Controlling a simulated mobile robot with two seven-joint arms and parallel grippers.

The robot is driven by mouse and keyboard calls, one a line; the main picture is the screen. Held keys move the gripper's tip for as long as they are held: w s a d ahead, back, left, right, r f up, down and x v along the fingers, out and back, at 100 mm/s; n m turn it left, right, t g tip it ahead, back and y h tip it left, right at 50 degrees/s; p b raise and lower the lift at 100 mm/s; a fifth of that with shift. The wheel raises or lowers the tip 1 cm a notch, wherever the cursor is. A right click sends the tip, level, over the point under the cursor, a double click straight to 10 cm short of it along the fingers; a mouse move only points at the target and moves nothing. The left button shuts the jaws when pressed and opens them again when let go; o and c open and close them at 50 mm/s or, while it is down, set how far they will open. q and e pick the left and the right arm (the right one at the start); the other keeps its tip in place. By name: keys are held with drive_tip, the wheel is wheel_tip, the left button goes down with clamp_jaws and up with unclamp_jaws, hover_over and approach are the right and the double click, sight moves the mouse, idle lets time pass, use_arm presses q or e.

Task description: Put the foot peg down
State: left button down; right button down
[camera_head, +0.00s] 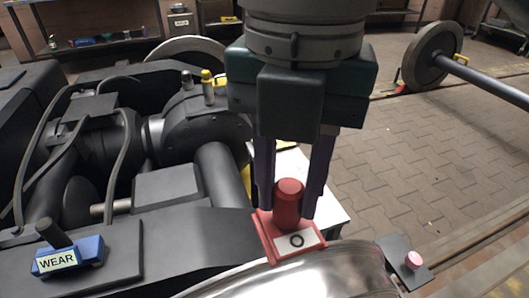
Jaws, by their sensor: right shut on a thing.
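My right gripper (285,212) comes down from the top centre with its two dark fingers pointing down. It is shut on a red peg-shaped knob (289,200), which I take to be the foot peg. The knob rises from a red block (265,237) with a white label marked with a ring. The block is at the edge of the shiny metal wheel (300,281); I cannot tell whether it touches the wheel. My left gripper is not in view.
A blue block labelled WEAR (90,251) with a dark knob sits on the bogie frame (190,240) at left. A dark plate with a pink knob (413,260) is at right. A white surface (330,200) shows behind the gripper. A wheelset (428,58) stands on the paved floor.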

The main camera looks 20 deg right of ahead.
drive_tip(key=b, duration=0.4)
approach(276, 296)
wheel_tip(276, 296, down, 4)
drive_tip(key=shift+r+b, duration=0.15)
drive_tip(key=shift+b, duration=0.7)
drive_tip(key=shift+f, duration=0.25)
drive_tip(key=c, duration=0.6)
unclamp_jaws()
